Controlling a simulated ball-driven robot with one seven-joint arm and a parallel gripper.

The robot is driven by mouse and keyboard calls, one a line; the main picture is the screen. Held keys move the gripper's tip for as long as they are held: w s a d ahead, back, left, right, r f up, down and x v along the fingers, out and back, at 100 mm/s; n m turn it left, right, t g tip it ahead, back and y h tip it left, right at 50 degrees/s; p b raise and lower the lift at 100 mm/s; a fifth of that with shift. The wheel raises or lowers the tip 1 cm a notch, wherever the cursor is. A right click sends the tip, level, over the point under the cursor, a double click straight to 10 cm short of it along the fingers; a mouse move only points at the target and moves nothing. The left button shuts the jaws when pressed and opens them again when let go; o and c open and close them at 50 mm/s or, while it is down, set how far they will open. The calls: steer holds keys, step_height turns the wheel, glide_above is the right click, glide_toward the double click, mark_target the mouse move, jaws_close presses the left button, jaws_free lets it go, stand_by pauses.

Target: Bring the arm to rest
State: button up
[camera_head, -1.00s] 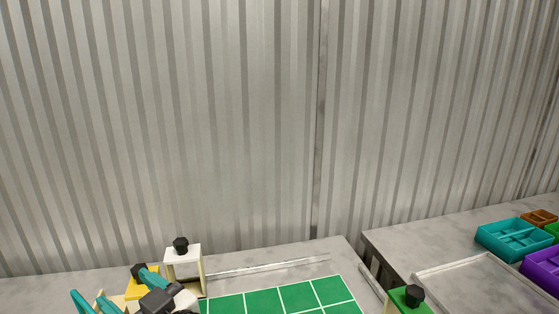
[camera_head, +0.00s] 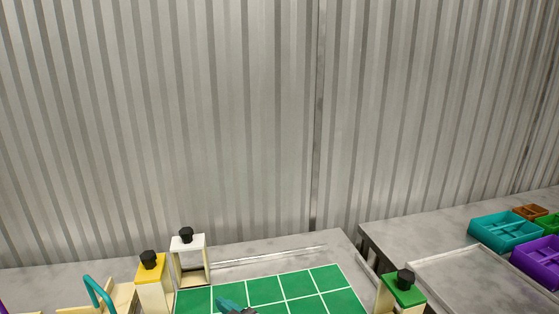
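Part of my gripper (camera_head: 236,307), teal and dark grey, shows at the bottom edge in front of the green grid mat. Most of it is cut off below the picture, so I cannot tell whether its fingers are open or shut or whether it holds anything. The green mat (camera_head: 265,292) with white lines lies on the grey bench.
A white-topped stand (camera_head: 188,243), a yellow-topped stand (camera_head: 151,273) and a green-topped stand (camera_head: 404,287), each with a black knob, surround the mat. A teal handle (camera_head: 98,291) is at left. Teal (camera_head: 505,230) and purple (camera_head: 540,258) trays are at right.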

steer(key=s+d+f+m+g+h, duration=0.1)
steer(key=s+d+f+m+h, duration=0.25)
steer(key=d, duration=0.65)
steer(key=s+d+f+m+g+h, duration=0.1)
steer(key=s+d+f+h, duration=0.25)
steer(key=d+f, duration=0.5)
steer(key=s+d+f+m+g+h, duration=0.1)
steer(key=s+d+f+m+h, duration=0.2)
steer(key=d, duration=0.9)
steer(key=s+d+f+m+g+h, duration=0.1)
steer(key=s+d+f+g, duration=0.15)
steer(key=s+d, duration=0.45)
steer(key=s+d+f+m+g+b, duration=0.1)
steer(key=s+f+g+b, duration=0.3)
steer(key=s+f, duration=0.7)
steer(key=shift+s+d+f+h+b, duration=0.3)
steer(key=shift+s+d+f+b, duration=0.1)
steer(key=shift+s, duration=0.55)
